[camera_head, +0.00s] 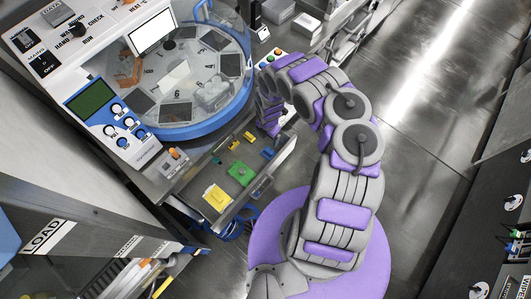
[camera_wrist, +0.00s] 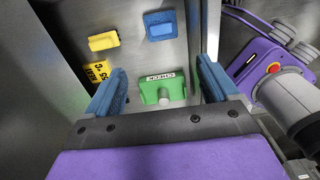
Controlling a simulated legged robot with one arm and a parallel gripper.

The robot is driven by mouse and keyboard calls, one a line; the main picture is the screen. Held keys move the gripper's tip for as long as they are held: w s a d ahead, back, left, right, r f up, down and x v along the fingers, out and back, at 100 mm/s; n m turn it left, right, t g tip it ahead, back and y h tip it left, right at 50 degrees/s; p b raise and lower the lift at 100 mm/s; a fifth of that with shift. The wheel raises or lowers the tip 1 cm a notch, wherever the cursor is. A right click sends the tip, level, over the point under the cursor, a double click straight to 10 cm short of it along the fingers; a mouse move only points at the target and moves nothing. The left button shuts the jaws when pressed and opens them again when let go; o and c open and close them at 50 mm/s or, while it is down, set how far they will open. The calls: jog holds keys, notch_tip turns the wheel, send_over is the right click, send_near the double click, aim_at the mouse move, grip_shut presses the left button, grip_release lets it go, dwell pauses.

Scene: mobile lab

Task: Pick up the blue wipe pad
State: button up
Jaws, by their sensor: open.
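The blue wipe pad (camera_wrist: 160,25) is a small blue block with a lighter raised top. It lies on a grey metal surface near the top of the wrist view. It also shows in the head view (camera_head: 267,153), at the right part of the open drawer. My gripper (camera_wrist: 160,70) is open, with its two blue fingers spread and nothing held. A green block (camera_wrist: 162,88) with a white label reading CHECK shows between the fingers, nearer than the blue pad in the picture. The blue pad is beyond the fingertips, apart from them. In the head view my arm hides the fingertips.
A yellow card (camera_head: 217,197) lies at the drawer's near end. The drawer (camera_head: 262,185) sits beside a white machine (camera_head: 132,112) with a round blue-rimmed turntable. Open floor (camera_head: 425,110) lies to the right.

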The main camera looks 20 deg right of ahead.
notch_tip(320, 180, down, 5)
jog(key=d+b, duration=0.2)
jog(key=b, duration=0.6)
send_over(268, 151)
jog(key=f, duration=0.6)
jog(key=shift+a+f, duration=0.25)
jog(key=shift+a, duration=0.15)
jog(key=shift+d+f, duration=0.15)
jog(key=shift+f, duration=0.2)
jog(key=shift+w+d+f, duration=0.1)
jog(key=shift+d+f, duration=0.1)
jog(key=shift+d, duration=0.4)
jog(key=shift+d+f, duration=0.15)
jog(key=shift+f, duration=0.1)
jog(key=f+b, duration=0.1)
jog(key=f, duration=0.1)
jog(key=a+f+b, duration=0.1)
jog(key=f, duration=0.1)
jog(key=shift+a+f, duration=0.2)
jog(key=shift+f, duration=0.05)
jog(key=shift+d+r, duration=0.1)
jog(key=shift+d, duration=0.5)
jog(key=shift+c, duration=1.4)
jog(key=shift+a, duration=0.1)
jog(key=c, duration=0.3)
jog(key=shift+a, duration=0.4)
jog(key=shift+c, duration=1.2)
jog(key=shift+d, duration=0.15)
